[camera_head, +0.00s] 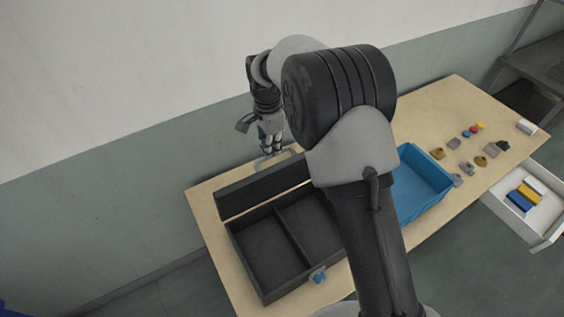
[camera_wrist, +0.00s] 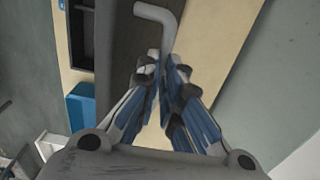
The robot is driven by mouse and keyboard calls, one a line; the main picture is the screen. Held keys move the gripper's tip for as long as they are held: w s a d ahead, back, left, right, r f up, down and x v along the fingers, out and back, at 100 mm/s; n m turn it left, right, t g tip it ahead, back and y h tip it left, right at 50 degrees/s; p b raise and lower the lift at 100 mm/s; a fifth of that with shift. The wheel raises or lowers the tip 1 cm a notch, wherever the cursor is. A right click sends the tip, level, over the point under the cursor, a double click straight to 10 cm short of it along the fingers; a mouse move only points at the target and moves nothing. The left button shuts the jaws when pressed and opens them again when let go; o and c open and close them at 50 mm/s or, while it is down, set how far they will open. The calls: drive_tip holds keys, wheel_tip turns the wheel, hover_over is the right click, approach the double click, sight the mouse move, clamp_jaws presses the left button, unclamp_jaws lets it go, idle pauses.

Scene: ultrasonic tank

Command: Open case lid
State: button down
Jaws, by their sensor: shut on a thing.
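The black case (camera_head: 268,258) sits on the near left of the table. Its lid (camera_head: 255,192) is raised along the back edge, so the divided inside of the case shows. The grey lid handle (camera_head: 288,158) is on the far side of the lid; it also shows in the wrist view (camera_wrist: 160,14), beside the dark lid (camera_wrist: 122,55). My gripper (camera_head: 271,149) points down behind the lid. In the wrist view my gripper (camera_wrist: 166,68) has its fingertips closed together on the handle. A small blue latch (camera_head: 318,276) is on the front of the case.
A blue bin (camera_head: 424,172) stands right of the case, partly behind my arm. Several small parts lie on the right of the table (camera_head: 465,105). The wall is close behind the table.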

drive_tip(key=w+a+f+p, duration=0.3)
drive_tip(key=w+a, duration=0.2)
drive_tip(key=w, duration=0.3)
drive_tip(key=shift+a+f, duration=0.3)
drive_tip(key=shift+w+g+p, duration=0.15)
drive_tip(key=shift+g+p, duration=0.15)
drive_tip(key=c, duration=2.3)
unclamp_jaws()
drive_tip(key=o, duration=0.4)
drive_tip(key=shift+o, duration=1.2)
drive_tip(key=shift+w+a+f, duration=0.1)
drive_tip(key=shift+w, duration=0.2)
drive_tip(key=shift+s+r, duration=0.1)
drive_tip(key=shift+r, duration=0.15)
drive_tip(key=shift+s, duration=0.1)
